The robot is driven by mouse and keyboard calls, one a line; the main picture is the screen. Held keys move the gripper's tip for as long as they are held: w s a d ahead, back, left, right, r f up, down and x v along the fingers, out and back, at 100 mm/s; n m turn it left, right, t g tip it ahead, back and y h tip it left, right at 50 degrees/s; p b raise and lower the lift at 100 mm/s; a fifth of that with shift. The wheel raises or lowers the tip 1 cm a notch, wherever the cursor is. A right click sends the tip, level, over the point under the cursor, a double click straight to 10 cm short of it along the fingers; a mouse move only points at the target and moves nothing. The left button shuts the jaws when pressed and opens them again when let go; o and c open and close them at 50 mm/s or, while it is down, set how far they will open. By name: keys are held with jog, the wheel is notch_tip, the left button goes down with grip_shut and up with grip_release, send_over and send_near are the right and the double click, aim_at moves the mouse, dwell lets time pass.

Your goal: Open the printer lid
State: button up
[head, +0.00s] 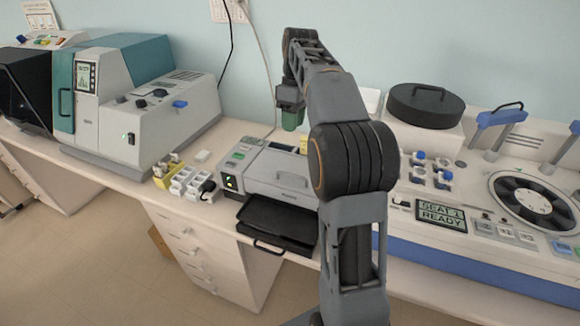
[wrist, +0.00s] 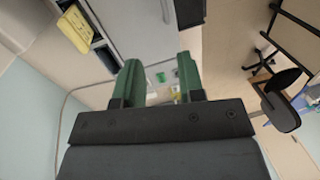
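The grey printer (head: 278,172) stands on the bench in the middle of the head view, with a small green display at its left. Its lid looks shut, a dark curved handle shows on its front, and my arm hides its right part. A black tray (head: 277,224) sticks out below its front. My gripper (head: 292,120) is above and behind the printer, pointing down and apart from it. In the wrist view my gripper (wrist: 160,78) shows two green fingers spread apart with nothing held between them.
A teal and grey machine (head: 150,100) stands to the left. A small white rack (head: 190,182) sits beside the printer's left side. A round black lid (head: 426,105) and a white stainer with a dark rotor (head: 535,200) are to the right. A cable hangs on the wall behind.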

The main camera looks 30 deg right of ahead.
send_over(290, 168)
jog(key=s+a, duration=0.3)
jog(key=s, duration=0.2)
jog(key=shift+n, duration=0.4)
jog(key=f, duration=1.3)
jog(key=shift+s+d+f+b, duration=0.1)
jog(key=shift+d+f+b, duration=0.1)
jog(key=shift+f+b, duration=0.15)
grip_shut()
